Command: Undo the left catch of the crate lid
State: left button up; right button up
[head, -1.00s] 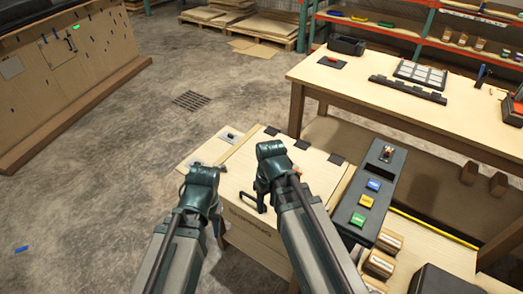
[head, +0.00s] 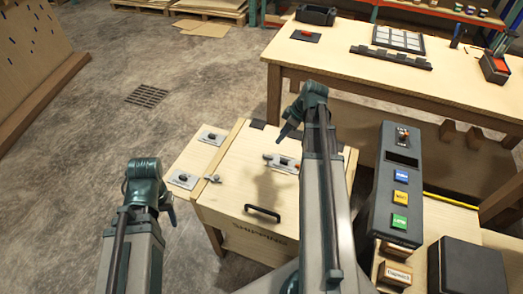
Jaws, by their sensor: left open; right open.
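The wooden crate's lid (head: 235,190) is shut, with a black handle (head: 262,213) near its front edge. A small metal piece, seemingly the left catch (head: 212,179), sits at the lid's left edge; its setting is too small to tell. A light plate with a dark latch-like part (head: 283,163) lies on the lid's right half. My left gripper (head: 171,212) is open and empty, left of the crate and apart from the catch. My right gripper (head: 283,136) is open above the back of the lid. My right forearm hides the lid's right side.
A side board left of the lid carries two small plates (head: 210,136) (head: 182,180). A dark console (head: 389,208) with blue, yellow and green buttons stands right of the crate. A workbench (head: 340,75) stands behind. The floor at left is clear.

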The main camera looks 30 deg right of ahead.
aim_at(266, 156)
jog(key=b+x, duration=1.1)
jog(key=x, duration=0.1)
jog(key=shift+f+b, duration=0.35)
jog(key=shift+w+a+f+b, duration=0.25)
jog(key=shift+a+f+b, duration=0.05)
jog(key=shift+f+b, duration=0.25)
jog(key=shift+r, duration=0.1)
jog(key=shift+c, duration=0.3)
grip_shut()
